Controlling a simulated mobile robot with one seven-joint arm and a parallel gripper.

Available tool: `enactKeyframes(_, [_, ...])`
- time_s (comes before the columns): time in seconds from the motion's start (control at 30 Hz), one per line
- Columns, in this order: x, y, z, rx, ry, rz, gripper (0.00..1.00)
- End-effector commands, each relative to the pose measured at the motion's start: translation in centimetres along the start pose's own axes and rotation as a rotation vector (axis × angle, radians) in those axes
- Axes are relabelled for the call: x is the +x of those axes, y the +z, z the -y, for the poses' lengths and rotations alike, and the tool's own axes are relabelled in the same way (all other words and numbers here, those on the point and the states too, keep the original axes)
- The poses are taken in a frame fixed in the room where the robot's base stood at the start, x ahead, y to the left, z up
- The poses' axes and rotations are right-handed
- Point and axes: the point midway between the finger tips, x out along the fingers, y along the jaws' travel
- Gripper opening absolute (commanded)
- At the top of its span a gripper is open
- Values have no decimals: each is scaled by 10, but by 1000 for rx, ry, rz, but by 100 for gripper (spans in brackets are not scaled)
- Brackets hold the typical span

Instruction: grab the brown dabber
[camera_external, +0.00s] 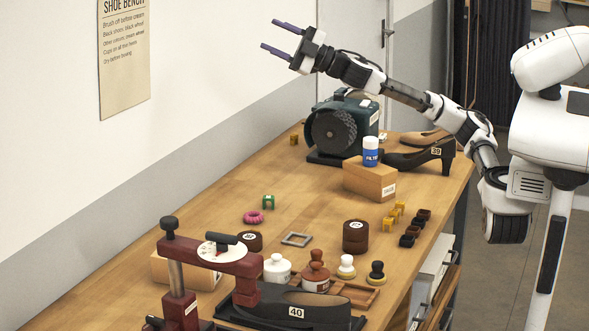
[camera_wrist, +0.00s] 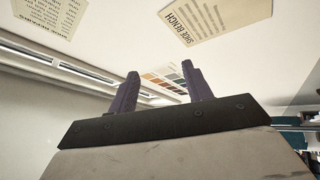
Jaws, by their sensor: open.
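A reddish-brown knobbed piece (camera_external: 317,270) stands among pots near the front of the bench. I cannot tell whether it is the brown dabber or a lidded pot. Beside it on the right are two small knobbed dabbers: one with a pale knob (camera_external: 346,264) and one with a black knob (camera_external: 377,271). My gripper (camera_external: 268,34) is open and empty, raised high near the wall, far above and behind these things. In the wrist view its two purple fingers (camera_wrist: 160,72) stand apart with nothing between them; no dabber shows there.
A white pot (camera_external: 277,269) stands left of the brown piece. A dark shoe marked 40 (camera_external: 297,312) and a red press (camera_external: 213,258) stand close by. A grinder (camera_external: 341,127) and a wooden box (camera_external: 369,180) with a blue-white can (camera_external: 370,152) stand farther back.

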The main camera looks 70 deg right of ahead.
Motion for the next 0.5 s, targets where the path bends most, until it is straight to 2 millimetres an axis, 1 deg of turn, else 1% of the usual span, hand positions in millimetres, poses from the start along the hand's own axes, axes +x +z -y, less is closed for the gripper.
enactKeyframes(0.03, [9,4,10,112,-1,71,50])
enactKeyframes(0.07, [12,10,18,180,-6,123,50])
enactKeyframes(0.17, [18,25,56,390,-61,309,50])
enactKeyframes(0.2, [17,29,76,466,-98,387,50])
enactKeyframes(0.27, [12,32,109,567,-171,507,50])
enactKeyframes(0.3, [6,31,132,625,-228,589,50])
enactKeyframes(0.37, [-7,26,169,699,-332,713,50])
enactKeyframes(0.4, [-18,20,193,736,-409,795,50])
enactKeyframes(0.47, [-40,6,227,774,-538,915,50])
enactKeyframes(0.5, [-56,-4,247,788,-633,994,50])
